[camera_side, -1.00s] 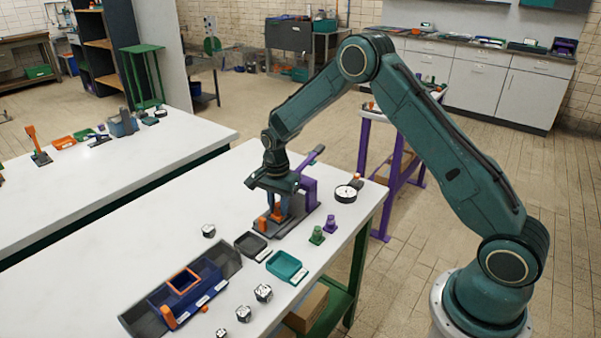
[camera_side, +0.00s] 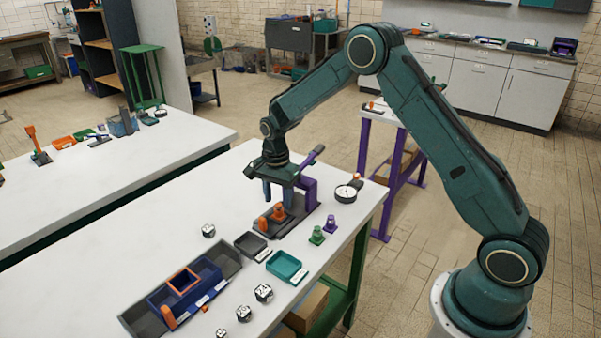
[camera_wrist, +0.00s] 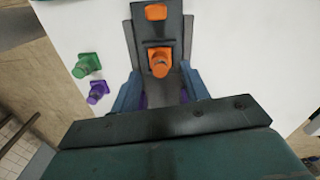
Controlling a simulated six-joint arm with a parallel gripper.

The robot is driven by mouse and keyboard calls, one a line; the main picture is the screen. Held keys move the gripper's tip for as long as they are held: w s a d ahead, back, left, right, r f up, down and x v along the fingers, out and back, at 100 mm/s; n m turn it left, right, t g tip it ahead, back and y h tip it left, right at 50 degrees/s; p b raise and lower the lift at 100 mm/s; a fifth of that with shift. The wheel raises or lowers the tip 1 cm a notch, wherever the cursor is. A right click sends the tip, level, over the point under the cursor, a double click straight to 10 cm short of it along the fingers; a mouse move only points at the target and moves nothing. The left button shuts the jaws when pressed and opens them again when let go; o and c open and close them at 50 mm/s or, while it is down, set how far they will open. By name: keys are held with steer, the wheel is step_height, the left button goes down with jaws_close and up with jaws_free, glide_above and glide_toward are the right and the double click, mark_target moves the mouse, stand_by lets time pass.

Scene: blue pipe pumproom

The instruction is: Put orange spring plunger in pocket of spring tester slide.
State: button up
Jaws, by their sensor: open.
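The orange spring plunger (camera_side: 279,212) stands upright on the dark slide of the spring tester (camera_side: 300,222). In the wrist view the plunger (camera_wrist: 160,62) has a square base and a round knob, and sits on the slide's midline. It appears seated in the pocket, but its lower edge is too small to judge. My gripper (camera_side: 277,198) is open and empty just above it, with one blue finger on each side. In the wrist view my gripper (camera_wrist: 159,76) shows the fingers apart from the plunger. An orange block (camera_side: 263,224) is at the slide's front end.
The tester's purple post (camera_side: 311,194) and lever stand close behind my gripper. Green (camera_side: 317,235) and purple (camera_side: 330,224) plungers stand to the right. A round gauge (camera_side: 346,193), a grey tray (camera_side: 250,244) and a teal tray (camera_side: 287,266) are nearby.

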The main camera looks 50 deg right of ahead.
step_height(320, 180, up, 9)
stand_by(0.4)
steer(key=shift+r, duration=0.1)
stand_by(0.4)
steer(key=s+a+r+n+t, duration=0.3)
steer(key=s+r+n, duration=0.4)
steer(key=s+r, duration=0.8)
steer(key=s+a+n+t, duration=0.2)
steer(key=s+n, duration=0.7)
steer(key=s, duration=0.9)
steer(key=shift+s+a+r+t, duration=0.2)
steer(key=shift+s+r+t, duration=0.1)
steer(key=shift+s+r, duration=0.1)
